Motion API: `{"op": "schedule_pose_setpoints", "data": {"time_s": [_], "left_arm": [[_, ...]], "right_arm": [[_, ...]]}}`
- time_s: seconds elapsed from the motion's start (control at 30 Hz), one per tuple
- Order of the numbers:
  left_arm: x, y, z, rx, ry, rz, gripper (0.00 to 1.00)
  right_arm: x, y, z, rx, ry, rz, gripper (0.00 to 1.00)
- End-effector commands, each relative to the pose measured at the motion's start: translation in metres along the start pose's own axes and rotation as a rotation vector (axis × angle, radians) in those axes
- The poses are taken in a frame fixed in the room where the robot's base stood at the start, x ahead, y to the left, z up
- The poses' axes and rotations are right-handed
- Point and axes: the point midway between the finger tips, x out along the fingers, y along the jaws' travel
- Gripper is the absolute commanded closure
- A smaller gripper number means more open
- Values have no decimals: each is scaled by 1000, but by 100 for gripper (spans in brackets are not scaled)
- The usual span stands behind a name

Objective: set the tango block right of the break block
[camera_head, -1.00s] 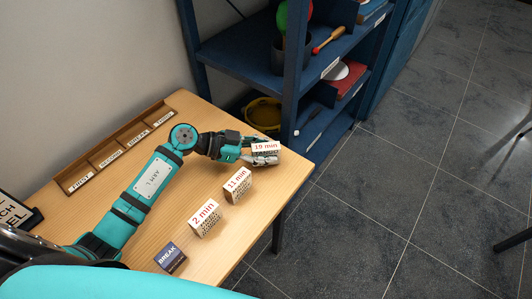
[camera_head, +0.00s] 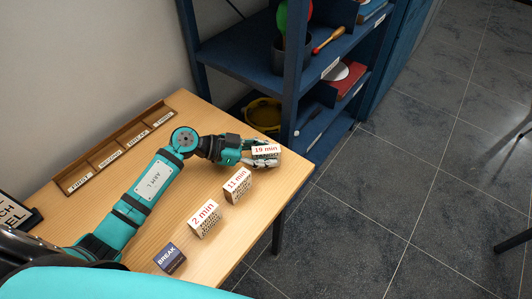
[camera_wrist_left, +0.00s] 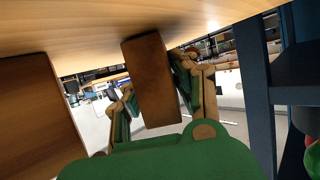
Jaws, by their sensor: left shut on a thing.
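The tango block (camera_head: 265,153), marked "19 min", is near the table's far right corner. My left gripper (camera_head: 262,160) is shut on it; its fingers cover part of the block, and I cannot tell whether it is clear of the table. In the left wrist view a brown block face (camera_wrist_left: 150,80) sits between the fingers of my left gripper (camera_wrist_left: 160,100). The dark blue break block (camera_head: 170,259) stands near the table's front edge, well apart from the gripper. My right gripper is not in view.
The "11 min" block (camera_head: 237,186) and "2 min" block (camera_head: 204,219) stand between the tango and break blocks. A wooden tray (camera_head: 91,169) with labelled compartments lies along the wall. A blue shelf (camera_head: 293,80) rises just beyond the table's far end.

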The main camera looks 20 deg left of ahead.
Motion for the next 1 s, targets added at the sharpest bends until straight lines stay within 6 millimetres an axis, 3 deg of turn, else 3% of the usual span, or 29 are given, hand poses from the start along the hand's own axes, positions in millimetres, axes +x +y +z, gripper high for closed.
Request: {"op": "schedule_pose_setpoints", "data": {"time_s": [0.07,0.1,0.27,0.63,1.0], "left_arm": [[1,0,2,-1,0,0,100],[1,0,1,0,0,0,68],[1,0,1,0,0,0,47],[-2,0,-5,4,0,0,46],[-28,0,-66,6,-1,-1,46]], "right_arm": [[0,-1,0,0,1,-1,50],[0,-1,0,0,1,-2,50],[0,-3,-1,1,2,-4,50],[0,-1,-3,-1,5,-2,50],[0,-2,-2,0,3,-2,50]]}}
